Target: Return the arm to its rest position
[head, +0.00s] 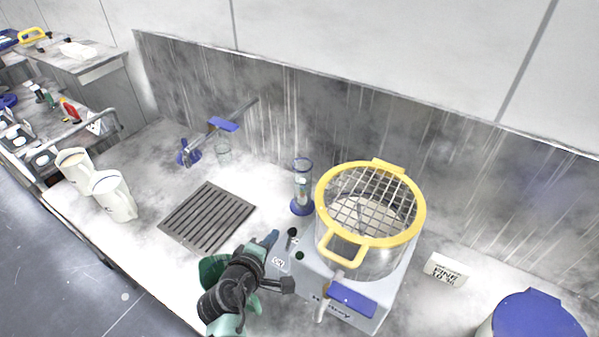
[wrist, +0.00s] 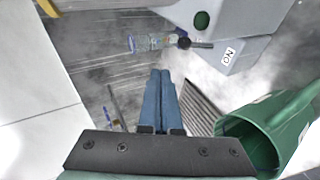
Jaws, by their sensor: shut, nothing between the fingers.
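My gripper (head: 274,237) is over the worktop in the head view, between the drain grate and the grey machine. Its blue fingers point toward the back wall and are together with nothing between them. In the wrist view the gripper (wrist: 160,74) shows the two fingers side by side, pressed together. My arm rises from the lower edge of the head view.
A clear drum with a yellow rim (head: 416,224) and mesh top stands on the machine. Right of the gripper is a blue tap handle (head: 352,300). A glass cylinder (head: 302,185) stands behind. White jugs (head: 114,197) stand left.

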